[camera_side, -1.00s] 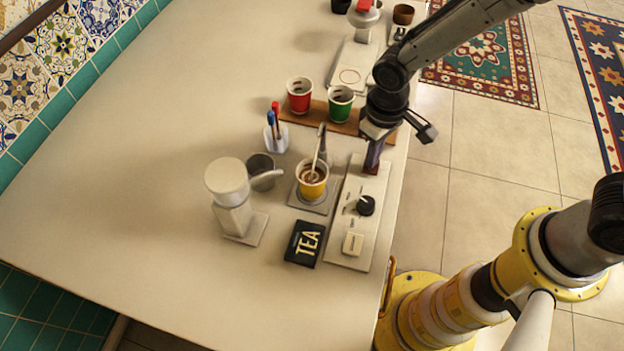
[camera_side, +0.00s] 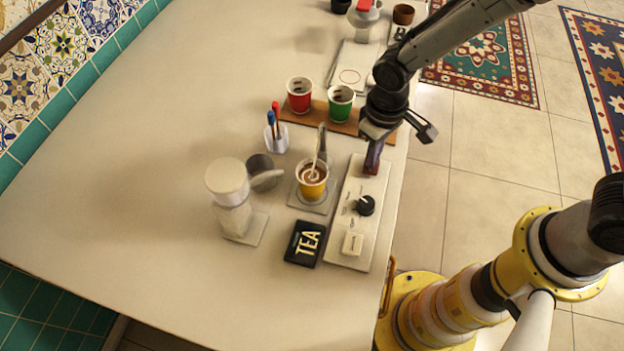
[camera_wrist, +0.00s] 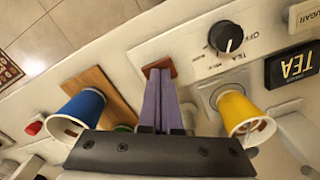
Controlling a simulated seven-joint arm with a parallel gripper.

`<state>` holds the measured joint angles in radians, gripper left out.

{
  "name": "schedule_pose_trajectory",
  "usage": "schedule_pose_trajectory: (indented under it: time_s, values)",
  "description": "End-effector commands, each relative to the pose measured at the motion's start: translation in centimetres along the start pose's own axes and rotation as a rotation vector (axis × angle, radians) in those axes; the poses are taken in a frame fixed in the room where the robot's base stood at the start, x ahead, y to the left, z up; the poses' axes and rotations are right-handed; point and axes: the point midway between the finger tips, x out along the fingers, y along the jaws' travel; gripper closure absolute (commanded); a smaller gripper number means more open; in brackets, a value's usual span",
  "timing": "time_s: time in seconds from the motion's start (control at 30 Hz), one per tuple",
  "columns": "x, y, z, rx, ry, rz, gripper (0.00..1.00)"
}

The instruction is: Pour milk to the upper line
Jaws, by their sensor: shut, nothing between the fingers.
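The yellow cup (camera_side: 312,180) stands on a grey square pad below a thin metal spout (camera_side: 322,140). A pale streak runs from near the spout down into the cup, over brown liquid. No line inside the cup can be made out. The yellow cup lies at the right of the wrist view (camera_wrist: 238,110). A pale panel (camera_side: 345,242) beside the cup carries a black knob (camera_side: 365,205) and a dark red pad (camera_wrist: 160,67). My gripper (camera_wrist: 158,76) is shut, its purple fingers pointing down at the red pad. Whether they touch it is unclear.
Red (camera_side: 300,95) and green (camera_side: 341,103) cups stand on a wooden board; a blue cup (camera_wrist: 80,110) shows in the wrist view. A white canister (camera_side: 230,195), a black TEA box (camera_side: 304,243) and a pen holder (camera_side: 275,138) stand nearby. The left tabletop is clear.

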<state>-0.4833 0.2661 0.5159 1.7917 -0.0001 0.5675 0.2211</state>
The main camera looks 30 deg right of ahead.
Motion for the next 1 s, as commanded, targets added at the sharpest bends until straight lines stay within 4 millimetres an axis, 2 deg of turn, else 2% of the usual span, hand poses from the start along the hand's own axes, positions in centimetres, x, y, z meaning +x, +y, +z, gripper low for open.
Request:
schedule_pose_trajectory:
  time_s: [0.2, 0.63, 1.0]
  values:
    - [-0.3, 0.0, 0.1, 0.000, -0.002, 0.000, 1.00]
    - [-4.6, 0.0, 0.0, 0.000, 0.001, 0.000, 1.00]
    - [-5.0, 0.0, 0.0, 0.000, -0.001, 0.000, 1.00]
